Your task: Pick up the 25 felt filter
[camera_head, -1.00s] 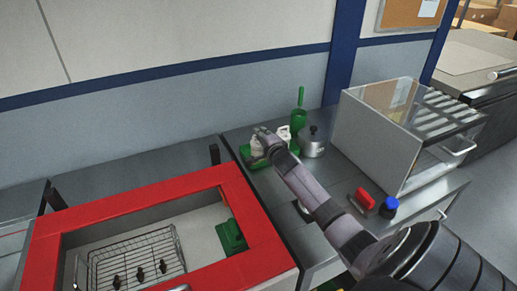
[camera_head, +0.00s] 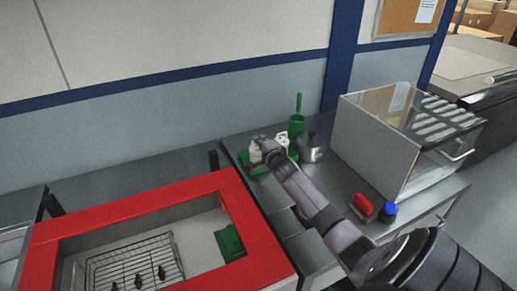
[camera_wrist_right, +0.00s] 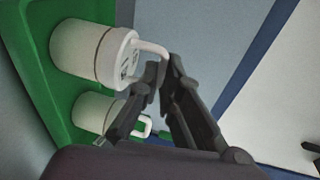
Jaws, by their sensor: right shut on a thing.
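Two white cylindrical canisters with loop handles are in the right wrist view, one larger at the upper left (camera_wrist_right: 92,50) and one below it (camera_wrist_right: 100,112). They are at a green tray (camera_wrist_right: 38,75). I cannot read the label on the upper canister, so I cannot tell which is the 25 felt filter. My right gripper (camera_wrist_right: 163,75) is shut on the upper canister's handle. In the head view my right gripper (camera_head: 268,146) is at the green tray (camera_head: 252,168) and partly hides the white canisters (camera_head: 282,139). I cannot tell whether the held canister touches the tray. My left gripper is not in view.
A green cup (camera_head: 297,126) and a metal pot (camera_head: 311,150) stand close to the right of the tray. A clear-fronted cabinet (camera_head: 375,146), a red-handled item (camera_head: 363,204) and a blue-capped item (camera_head: 388,210) are further right. A red-rimmed basin (camera_head: 262,250) with a wire basket (camera_head: 130,268) is at lower left.

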